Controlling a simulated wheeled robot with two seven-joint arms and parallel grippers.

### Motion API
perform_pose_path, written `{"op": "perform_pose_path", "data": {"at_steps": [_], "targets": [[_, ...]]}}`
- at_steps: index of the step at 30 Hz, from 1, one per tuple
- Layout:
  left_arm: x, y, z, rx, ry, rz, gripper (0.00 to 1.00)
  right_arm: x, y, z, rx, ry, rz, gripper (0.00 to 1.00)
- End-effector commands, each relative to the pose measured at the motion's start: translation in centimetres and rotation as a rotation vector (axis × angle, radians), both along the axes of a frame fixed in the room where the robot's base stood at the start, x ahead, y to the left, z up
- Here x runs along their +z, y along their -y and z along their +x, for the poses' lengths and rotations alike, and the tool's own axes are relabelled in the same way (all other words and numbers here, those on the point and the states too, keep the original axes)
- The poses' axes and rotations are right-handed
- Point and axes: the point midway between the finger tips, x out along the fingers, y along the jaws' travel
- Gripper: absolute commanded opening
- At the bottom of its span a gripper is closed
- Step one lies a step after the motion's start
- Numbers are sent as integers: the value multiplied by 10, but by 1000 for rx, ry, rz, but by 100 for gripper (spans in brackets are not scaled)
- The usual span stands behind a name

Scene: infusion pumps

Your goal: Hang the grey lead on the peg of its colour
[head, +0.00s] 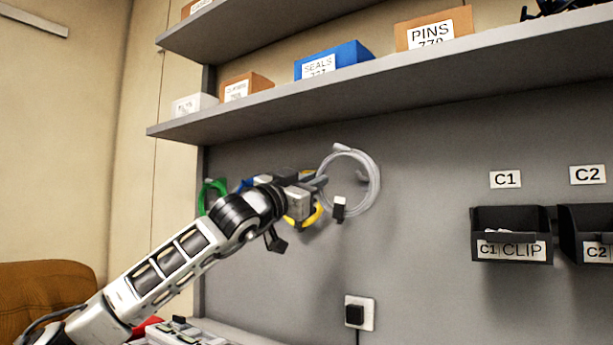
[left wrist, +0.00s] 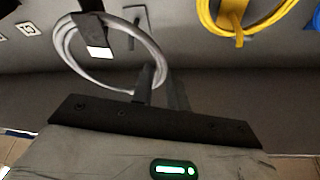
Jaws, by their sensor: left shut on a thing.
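The grey lead (head: 374,196) is a coiled ring with a dark plug and a white tag hanging inside it. My left gripper (head: 322,182) is shut on the left side of this ring and holds it up in front of the grey wall panel. In the left wrist view the fingers (left wrist: 160,92) grip the lower right of the ring (left wrist: 66,55). A grey peg (head: 362,177) shows through the ring, and a grey peg plate (left wrist: 134,14) shows behind its upper right in the wrist view. I cannot tell whether the ring is around the peg. My right gripper is not in view.
A yellow lead (head: 316,214) hangs left of the grey one, partly behind my gripper, with blue (head: 246,184) and green (head: 205,190) leads farther left. A shelf (head: 400,100) with boxes runs above. A C1 bin (head: 511,222) is mounted at right. A socket (head: 360,312) is below.

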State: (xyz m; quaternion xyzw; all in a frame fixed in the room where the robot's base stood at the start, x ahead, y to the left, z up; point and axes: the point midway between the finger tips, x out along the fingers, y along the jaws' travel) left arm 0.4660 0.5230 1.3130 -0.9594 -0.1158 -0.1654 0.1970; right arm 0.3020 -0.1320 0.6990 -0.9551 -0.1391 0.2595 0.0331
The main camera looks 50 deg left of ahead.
Motion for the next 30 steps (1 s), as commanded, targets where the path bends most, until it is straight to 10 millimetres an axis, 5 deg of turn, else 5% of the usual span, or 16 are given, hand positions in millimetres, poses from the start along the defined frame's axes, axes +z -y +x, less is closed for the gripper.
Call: {"op": "perform_pose_path", "data": {"at_steps": [30], "targets": [[1, -19, 58, -1, 2, -1, 0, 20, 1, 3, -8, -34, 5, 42]]}}
